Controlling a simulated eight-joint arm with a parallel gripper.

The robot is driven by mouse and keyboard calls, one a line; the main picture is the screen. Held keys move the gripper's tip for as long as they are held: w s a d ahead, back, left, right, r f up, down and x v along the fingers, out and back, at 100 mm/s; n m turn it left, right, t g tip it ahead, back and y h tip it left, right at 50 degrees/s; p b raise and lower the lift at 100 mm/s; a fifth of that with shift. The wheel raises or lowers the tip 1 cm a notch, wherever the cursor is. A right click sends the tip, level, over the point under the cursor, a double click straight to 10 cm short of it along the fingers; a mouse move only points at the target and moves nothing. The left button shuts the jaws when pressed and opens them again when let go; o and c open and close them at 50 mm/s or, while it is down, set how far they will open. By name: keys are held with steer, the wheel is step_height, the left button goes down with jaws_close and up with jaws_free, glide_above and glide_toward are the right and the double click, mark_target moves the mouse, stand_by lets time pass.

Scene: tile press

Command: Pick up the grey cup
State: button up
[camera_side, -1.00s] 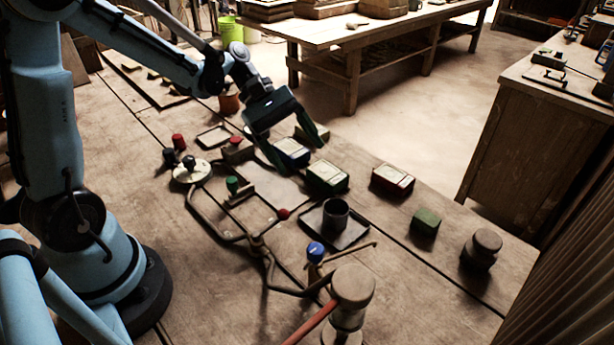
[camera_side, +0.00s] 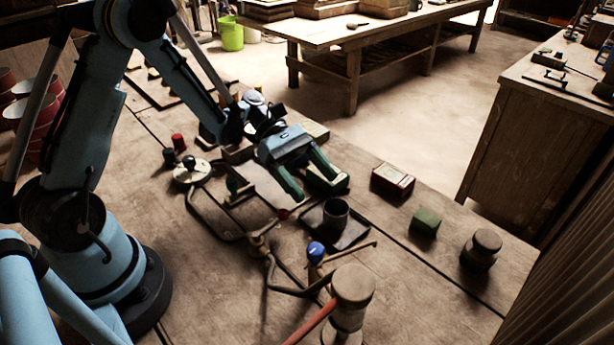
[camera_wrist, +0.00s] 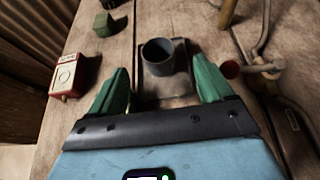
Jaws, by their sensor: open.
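The grey cup (camera_side: 335,212) stands upright on a dark square tray (camera_side: 356,234) in the middle of the bench. In the wrist view the cup (camera_wrist: 160,57) shows its open, empty-looking mouth, just beyond the fingertips and roughly between their lines. My gripper (camera_side: 318,190) is open, with its two green fingers spread and pointing toward the cup. In the wrist view the fingers (camera_wrist: 160,80) stand either side of the tray (camera_wrist: 168,101), short of the cup. Nothing is held. The cup's lower part is partly hidden in the side view.
A blue-knobbed lever (camera_side: 316,252) and a mallet (camera_side: 352,288) are in front. A red knob (camera_wrist: 231,69) sits close to the right finger.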

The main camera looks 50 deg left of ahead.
mark_target(345, 218)
steer(key=shift+x, duration=2.75)
steer(key=shift+w, duration=0.1)
steer(key=c, duration=1.2)
steer(key=shift+o, duration=0.2)
steer(key=shift+r, duration=0.2)
